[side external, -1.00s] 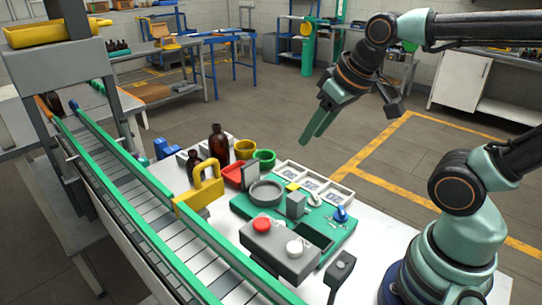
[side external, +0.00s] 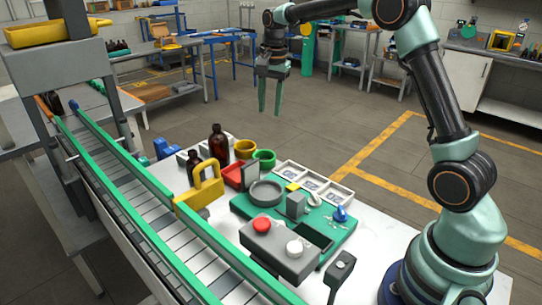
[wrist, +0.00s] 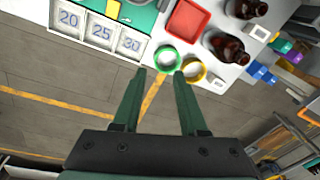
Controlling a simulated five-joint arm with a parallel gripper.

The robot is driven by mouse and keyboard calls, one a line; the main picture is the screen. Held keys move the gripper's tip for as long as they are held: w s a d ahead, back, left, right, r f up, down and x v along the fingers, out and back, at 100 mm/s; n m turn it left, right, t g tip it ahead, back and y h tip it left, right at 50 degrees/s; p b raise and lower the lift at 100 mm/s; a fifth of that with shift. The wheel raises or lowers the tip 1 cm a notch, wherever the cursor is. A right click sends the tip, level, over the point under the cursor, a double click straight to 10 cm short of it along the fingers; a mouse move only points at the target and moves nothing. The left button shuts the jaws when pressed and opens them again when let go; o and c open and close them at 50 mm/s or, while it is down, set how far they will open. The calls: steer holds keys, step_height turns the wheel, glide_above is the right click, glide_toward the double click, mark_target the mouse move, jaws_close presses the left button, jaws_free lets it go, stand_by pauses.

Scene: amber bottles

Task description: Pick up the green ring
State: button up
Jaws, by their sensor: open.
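The green ring (side external: 264,157) sits on the white table near its back edge, beside the yellow ring (side external: 245,149). In the wrist view the green ring (wrist: 167,58) lies beyond my fingertips, slightly above the gap between them, with the yellow ring (wrist: 193,70) touching or very close at its right. My gripper (side external: 270,112) hangs above and behind the rings in the side view, fingers pointing down. It is open and empty; its two green fingers show apart in the wrist view (wrist: 160,78).
Amber bottles (side external: 217,148) and a red tray (side external: 232,175) stand left of the rings. A tray with numbered compartments (side external: 312,184) lies to the right, by a green board (side external: 322,226). A conveyor (side external: 150,190) runs along the left. The air around my gripper is clear.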

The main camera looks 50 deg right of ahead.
mark_target(272, 156)
steer(key=w+d+f+m, duration=0.1)
steer(key=f, duration=0.5)
steer(key=w+d+f+m, duration=0.1)
steer(key=d+f, duration=0.1)
steer(key=f, duration=0.5)
steer(key=w+d+f+m+g, duration=0.1)
steer(key=f+m, duration=0.1)
steer(key=f, duration=0.5)
steer(key=shift+w+d, duration=0.15)
steer(key=shift+r, duration=0.1)
jaws_close()
